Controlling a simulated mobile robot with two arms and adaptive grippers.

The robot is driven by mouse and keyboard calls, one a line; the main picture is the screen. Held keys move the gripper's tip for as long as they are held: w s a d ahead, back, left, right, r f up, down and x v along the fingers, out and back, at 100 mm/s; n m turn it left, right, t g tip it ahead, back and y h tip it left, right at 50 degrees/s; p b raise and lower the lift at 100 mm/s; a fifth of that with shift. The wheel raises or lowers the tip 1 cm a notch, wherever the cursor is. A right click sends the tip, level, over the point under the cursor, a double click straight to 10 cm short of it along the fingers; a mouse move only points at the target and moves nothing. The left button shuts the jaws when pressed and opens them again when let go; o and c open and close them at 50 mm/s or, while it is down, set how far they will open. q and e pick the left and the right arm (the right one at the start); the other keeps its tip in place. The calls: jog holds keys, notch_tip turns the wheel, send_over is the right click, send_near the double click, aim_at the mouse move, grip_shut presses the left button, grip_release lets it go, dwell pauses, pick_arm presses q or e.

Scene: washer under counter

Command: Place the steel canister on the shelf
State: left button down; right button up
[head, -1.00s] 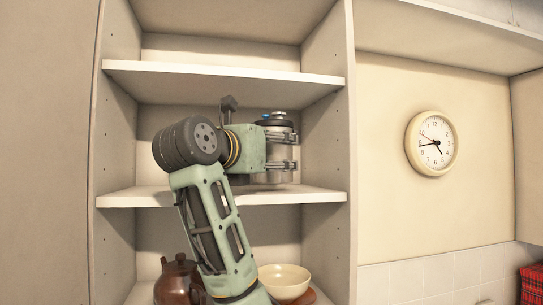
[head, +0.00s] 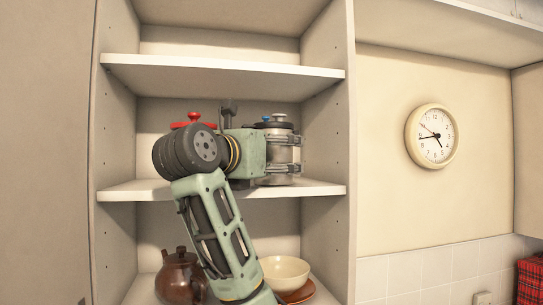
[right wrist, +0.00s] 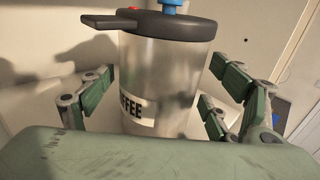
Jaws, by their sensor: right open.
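The steel canister (head: 279,154) stands upright at the right of the middle shelf (head: 135,190). It has a dark lid with a blue knob. In the right wrist view the canister (right wrist: 160,75) shows a label ending in "FFEE" and a dark handle-like bar on its lid. My right gripper (head: 297,154) comes in from the left, its fingers on either side of the canister. In the right wrist view gaps show beside the fingers of the gripper (right wrist: 165,95), so it is open around the canister. My left gripper is not in view.
A red-topped object (head: 193,119) is mostly hidden behind my right wrist. Below stand a brown teapot (head: 176,276) and a cream bowl (head: 285,272). An upper shelf (head: 220,73) lies close above, and the right side wall (head: 323,140) is near the fingers. A clock (head: 432,136) hangs beyond.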

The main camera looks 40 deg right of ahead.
jog(key=shift+r, duration=0.1)
jog(key=shift+a, duration=0.25)
jog(key=b+v, duration=0.5)
jog(key=v, duration=0.6)
jog(key=shift+s+a+b, duration=0.15)
jog(key=shift+s+b, duration=0.05)
jog(key=shift+b, duration=0.2)
